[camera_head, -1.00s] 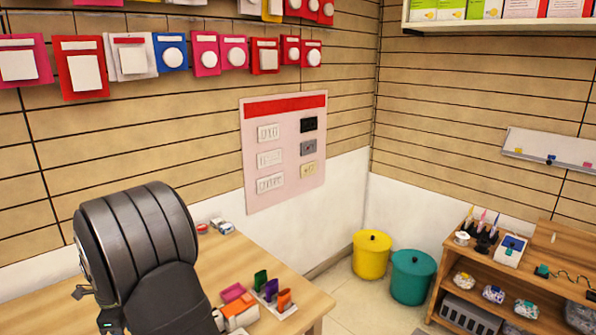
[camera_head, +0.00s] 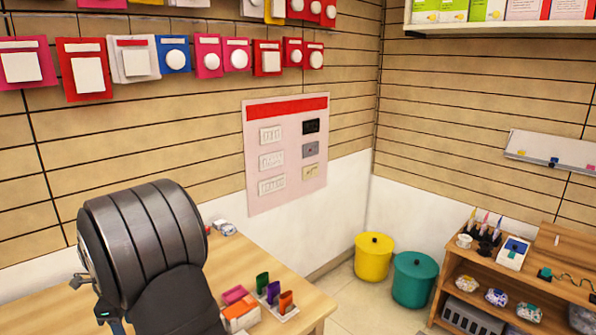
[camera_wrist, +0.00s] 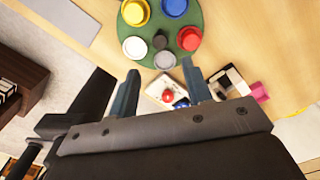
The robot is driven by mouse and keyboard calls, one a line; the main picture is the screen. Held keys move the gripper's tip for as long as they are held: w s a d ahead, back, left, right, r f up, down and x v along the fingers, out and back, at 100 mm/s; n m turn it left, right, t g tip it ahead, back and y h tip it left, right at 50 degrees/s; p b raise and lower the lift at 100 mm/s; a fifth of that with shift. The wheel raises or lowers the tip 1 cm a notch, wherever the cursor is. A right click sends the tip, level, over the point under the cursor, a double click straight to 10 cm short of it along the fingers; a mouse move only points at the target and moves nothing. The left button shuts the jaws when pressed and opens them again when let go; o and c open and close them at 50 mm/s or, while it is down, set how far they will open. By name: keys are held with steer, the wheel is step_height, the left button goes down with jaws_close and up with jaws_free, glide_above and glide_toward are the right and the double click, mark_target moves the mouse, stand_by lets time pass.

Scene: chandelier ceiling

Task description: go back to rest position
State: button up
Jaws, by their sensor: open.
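My gripper (camera_wrist: 160,68) shows in the wrist view with its two dark fingers apart and nothing between them. It is above the wooden table (camera_wrist: 272,62). Beyond the fingertips is a round green mat (camera_wrist: 151,27) with several coloured round pieces on it. A white box with a red button (camera_wrist: 165,92) is below, between the fingers, partly hidden. In the head view my dark arm fills the lower left, and I cannot make out the fingers there.
On the table (camera_head: 290,278) stand colourful small items in a white holder (camera_head: 282,314), with a pink block (camera_head: 234,294) beside them. A yellow bin (camera_head: 373,257) and a teal bin (camera_head: 414,278) are on the floor. A wooden shelf unit (camera_head: 566,262) stands at right.

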step_height(320, 180, down, 9)
steer(key=shift+r, duration=0.1)
steer(key=shift+f+n, duration=0.25)
steer(key=shift+n, duration=0.05)
steer(key=n, duration=0.8)
steer(key=shift+r+n, duration=0.1)
steer(key=shift+n, duration=0.2)
